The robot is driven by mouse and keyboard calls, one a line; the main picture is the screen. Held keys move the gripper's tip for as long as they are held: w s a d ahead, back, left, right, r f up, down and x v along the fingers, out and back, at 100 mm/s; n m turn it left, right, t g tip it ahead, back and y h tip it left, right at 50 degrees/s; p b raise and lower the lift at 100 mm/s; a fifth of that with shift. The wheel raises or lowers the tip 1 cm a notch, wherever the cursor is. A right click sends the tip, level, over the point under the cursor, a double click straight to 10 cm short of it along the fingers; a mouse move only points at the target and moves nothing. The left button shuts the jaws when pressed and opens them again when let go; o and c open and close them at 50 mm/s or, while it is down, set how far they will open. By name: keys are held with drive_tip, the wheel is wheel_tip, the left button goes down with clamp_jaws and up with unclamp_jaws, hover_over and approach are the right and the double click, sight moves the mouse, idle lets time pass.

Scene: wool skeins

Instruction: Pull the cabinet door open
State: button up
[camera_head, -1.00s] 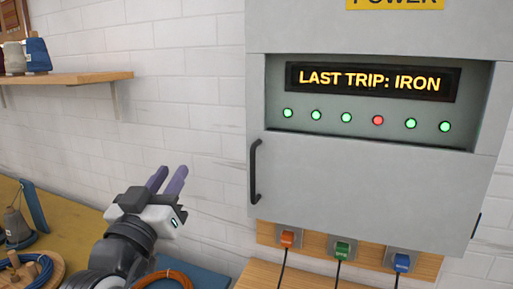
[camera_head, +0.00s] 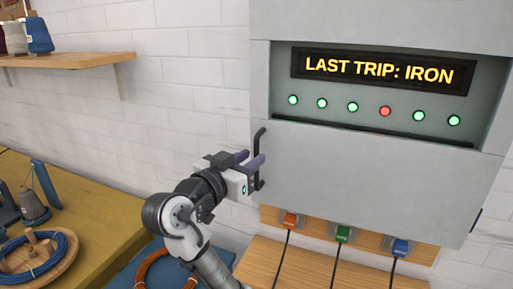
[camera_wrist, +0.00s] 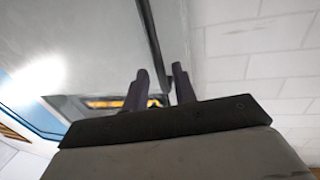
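The grey cabinet door (camera_head: 360,180) is shut, below the lit display panel. Its dark vertical bar handle (camera_head: 259,141) is at the door's left edge. My gripper (camera_head: 252,158) is at the handle, its two purple-grey fingers pointing at the door and overlapping the handle's middle in the head view. In the wrist view, the handle (camera_wrist: 149,35) runs down between the fingertips (camera_wrist: 159,70), nearer the right finger. A gap shows between the fingers, so the gripper looks open. Whether a finger touches the handle cannot be told.
The display (camera_head: 378,70) reads "LAST TRIP: IRON" above several green lamps and one red. Orange, green and blue plugs (camera_head: 342,234) with cables sit under the cabinet. A yellow table (camera_head: 95,235) with wool spools and a wooden shelf (camera_head: 85,63) are at left.

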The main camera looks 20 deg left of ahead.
sight(255, 155)
drive_tip(key=shift+p+x, duration=0.35)
drive_tip(key=shift+x, duration=1.35)
clamp_jaws()
